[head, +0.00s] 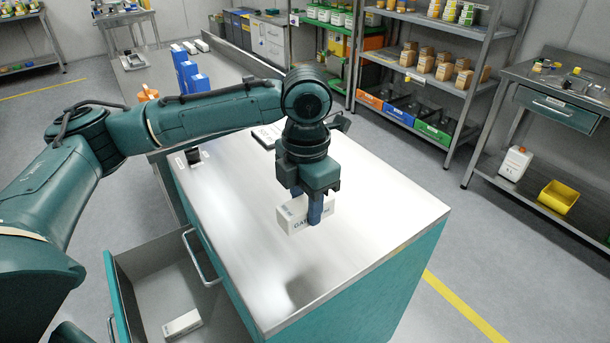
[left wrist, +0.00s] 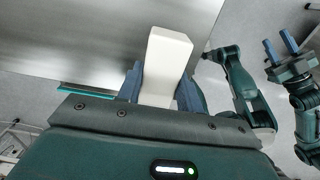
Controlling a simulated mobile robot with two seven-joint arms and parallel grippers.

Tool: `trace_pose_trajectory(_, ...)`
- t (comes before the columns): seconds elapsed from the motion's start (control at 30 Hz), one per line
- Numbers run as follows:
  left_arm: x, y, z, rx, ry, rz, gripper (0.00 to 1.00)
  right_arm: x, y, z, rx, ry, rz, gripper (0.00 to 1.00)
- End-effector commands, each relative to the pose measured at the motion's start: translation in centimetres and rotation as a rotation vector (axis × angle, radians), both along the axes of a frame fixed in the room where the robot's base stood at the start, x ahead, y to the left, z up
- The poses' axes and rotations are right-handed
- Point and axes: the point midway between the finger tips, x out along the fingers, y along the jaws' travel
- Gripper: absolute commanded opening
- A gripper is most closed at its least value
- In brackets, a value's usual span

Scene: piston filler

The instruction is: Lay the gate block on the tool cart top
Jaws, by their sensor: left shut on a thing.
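The gate block (head: 293,218) is a white box with dark lettering that starts "GA". My left gripper (head: 308,206) points down and is shut on it, with blue fingers on either side. The block is over the front right part of the tool cart top (head: 375,215), apparently a little above it, with a dark shadow nearer the front edge. In the left wrist view the block (left wrist: 165,62) shows as a plain white body between the fingers. My right gripper (left wrist: 282,47) shows there at the right, fingers apart and empty.
An open drawer (head: 157,290) below the cart top's left side holds another white box (head: 183,324). A dark flat item (head: 267,135) and a small black item (head: 194,156) lie toward the back of the top. The middle and right of the top are clear.

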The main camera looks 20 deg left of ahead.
Motion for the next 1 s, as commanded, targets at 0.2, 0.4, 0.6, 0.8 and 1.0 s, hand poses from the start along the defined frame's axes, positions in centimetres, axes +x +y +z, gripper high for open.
trace_pose_trajectory(0.2, -0.1, 0.3, -1.9, 0.001, 0.004, 0.006, 0.11, -0.1, 0.1, -0.1, 0.004, 0.002, -0.003, 0.36)
trace_pose_trajectory(0.4, -0.1, 0.2, -5.4, 0.000, 0.002, 0.006, 0.11, -0.8, 0.1, -0.6, 0.004, 0.018, -0.002, 0.36)
trace_pose_trajectory(0.6, 0.0, 0.2, -6.9, 0.000, 0.001, 0.006, 0.11, -0.9, 0.1, -0.6, 0.002, 0.019, 0.000, 0.36)
trace_pose_trajectory(0.8, -0.1, 0.2, -9.7, 0.000, 0.002, 0.006, 0.11, -0.8, 0.1, -0.6, 0.000, 0.014, 0.005, 0.36)
trace_pose_trajectory(1.0, 0.0, 0.2, -10.1, 0.001, -0.001, 0.005, 0.11, -0.5, 0.1, -0.4, -0.002, 0.009, 0.008, 0.36)
